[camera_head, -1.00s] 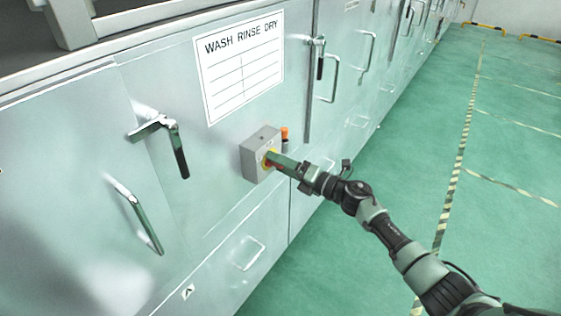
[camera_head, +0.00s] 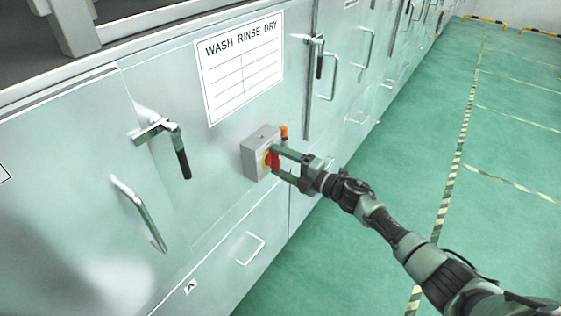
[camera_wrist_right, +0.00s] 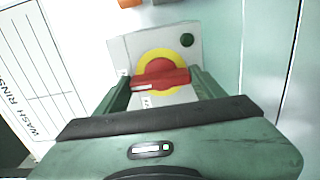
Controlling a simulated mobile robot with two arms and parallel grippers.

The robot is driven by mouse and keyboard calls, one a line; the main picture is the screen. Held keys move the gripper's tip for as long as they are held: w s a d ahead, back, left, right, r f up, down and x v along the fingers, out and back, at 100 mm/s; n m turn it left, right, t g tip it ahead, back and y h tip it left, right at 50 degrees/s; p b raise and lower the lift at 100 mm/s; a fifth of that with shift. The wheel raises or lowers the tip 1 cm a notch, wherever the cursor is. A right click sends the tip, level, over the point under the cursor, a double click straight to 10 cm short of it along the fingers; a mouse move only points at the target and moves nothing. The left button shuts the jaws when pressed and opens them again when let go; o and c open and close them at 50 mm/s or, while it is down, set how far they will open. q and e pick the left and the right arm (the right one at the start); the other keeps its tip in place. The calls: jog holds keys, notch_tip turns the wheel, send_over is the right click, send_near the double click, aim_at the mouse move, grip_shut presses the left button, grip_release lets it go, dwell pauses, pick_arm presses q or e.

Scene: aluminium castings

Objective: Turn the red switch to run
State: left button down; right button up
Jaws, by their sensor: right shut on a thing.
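The red switch (camera_head: 273,160) is a red handle on a round yellow plate, on the front of a grey box (camera_head: 255,160) fixed to the metal cabinet wall. My right gripper (camera_head: 279,164) reaches it from the right, shut on the red switch with one finger above and one below it. In the right wrist view, the red switch (camera_wrist_right: 160,79) lies crosswise between the two fingers, in front of the yellow ring (camera_wrist_right: 158,55). Small white labels beside it are too small to read. My left gripper is not in view.
An orange-topped part (camera_head: 284,132) sits just behind the box. A "WASH RINSE DRY" sign (camera_head: 240,70) hangs above. A black-gripped lever handle (camera_head: 180,155) and several bar handles stick out from the cabinets. The green floor (camera_head: 400,150) at right is clear.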

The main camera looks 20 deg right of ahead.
dwell(0.3)
jog(key=o, duration=1.4)
jog(key=shift+c, duration=0.2)
jog(key=b+v, duration=0.1)
jog(key=v, duration=0.6)
jog(key=shift+s+d+b, duration=0.3)
jog(key=shift+b, duration=0.05)
